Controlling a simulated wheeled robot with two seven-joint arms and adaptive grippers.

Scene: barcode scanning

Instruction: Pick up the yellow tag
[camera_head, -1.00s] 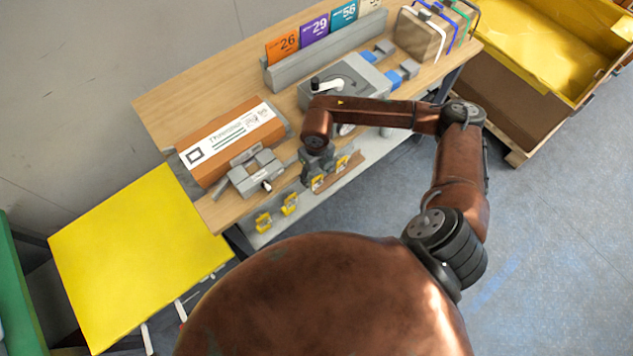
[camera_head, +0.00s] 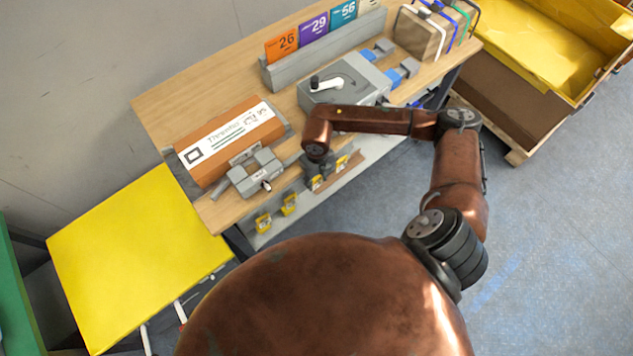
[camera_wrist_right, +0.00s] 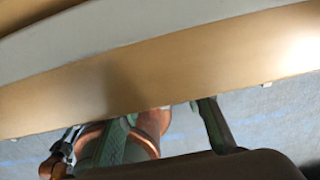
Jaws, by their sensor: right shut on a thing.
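Several small yellow tags hang in a row along the front edge of the workbench (camera_head: 160,112) in the head view. The two at the left (camera_head: 263,222) are clear of my arm. My right gripper (camera_head: 317,174) points down at the front edge, at the third yellow tag (camera_head: 316,183), and is shut on it; the grip itself is small and partly hidden. Another yellow tag (camera_head: 341,163) is just right of it. In the right wrist view, fingers show below the pale bench edge, but no tag can be made out. My left gripper is out of view.
A grey clamp-like fixture (camera_head: 256,174) and an orange box with a white label (camera_head: 228,138) lie left of my gripper. A grey device (camera_head: 345,84) and a rack of numbered cards (camera_head: 313,32) are behind it. Open floor (camera_head: 560,200) is at the right.

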